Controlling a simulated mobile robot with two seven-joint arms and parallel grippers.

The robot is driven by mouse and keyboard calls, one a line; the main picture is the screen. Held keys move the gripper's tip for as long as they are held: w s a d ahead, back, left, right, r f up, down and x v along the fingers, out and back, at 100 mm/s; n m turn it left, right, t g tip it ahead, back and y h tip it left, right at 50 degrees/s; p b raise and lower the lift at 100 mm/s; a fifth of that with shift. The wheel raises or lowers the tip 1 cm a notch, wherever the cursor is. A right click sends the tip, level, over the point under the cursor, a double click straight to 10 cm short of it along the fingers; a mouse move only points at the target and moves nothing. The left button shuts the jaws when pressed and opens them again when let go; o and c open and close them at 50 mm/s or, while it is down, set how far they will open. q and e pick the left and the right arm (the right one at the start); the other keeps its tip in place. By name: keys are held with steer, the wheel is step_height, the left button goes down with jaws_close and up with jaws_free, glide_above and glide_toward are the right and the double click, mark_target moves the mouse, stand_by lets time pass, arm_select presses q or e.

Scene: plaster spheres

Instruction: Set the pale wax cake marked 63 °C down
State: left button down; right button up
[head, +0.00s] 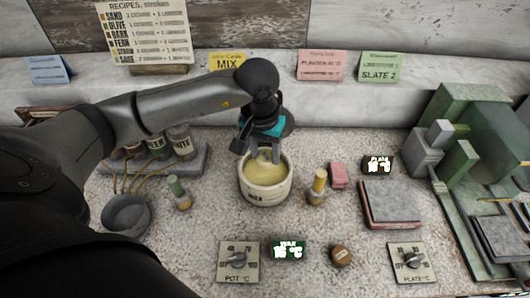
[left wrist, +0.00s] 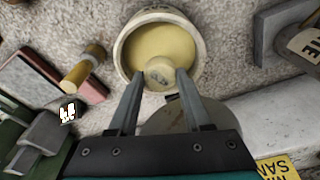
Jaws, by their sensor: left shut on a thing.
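My left gripper (head: 263,150) comes down over the cream wax pot (head: 265,195), which has yellow wax inside. The cake overlaps the near part of the pot's opening in that view. I cannot tell whether it touches the wax or hangs above it. In the head view the fingers mostly hide the cake. My right gripper is not in view.
A green-topped cylinder (head: 179,192) stands left of the pot and a yellow-topped one (head: 317,187) right. A grey bowl (head: 126,215), bottle rack (head: 190,160), wax display (head: 287,250), pot dial (head: 238,261) and grey-pink slab (head: 390,203) surround them.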

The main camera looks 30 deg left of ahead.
arm_select(q)
steer(key=shift+f+b, duration=1.95)
steer(key=shift+b, duration=0.05)
stand_by(0.6)
steer(key=shift+c, duration=1.3)
jaws_free()
steer(key=shift+r, duration=0.2)
steer(key=shift+r+p, duration=1.2)
steer(key=shift+r, duration=0.7)
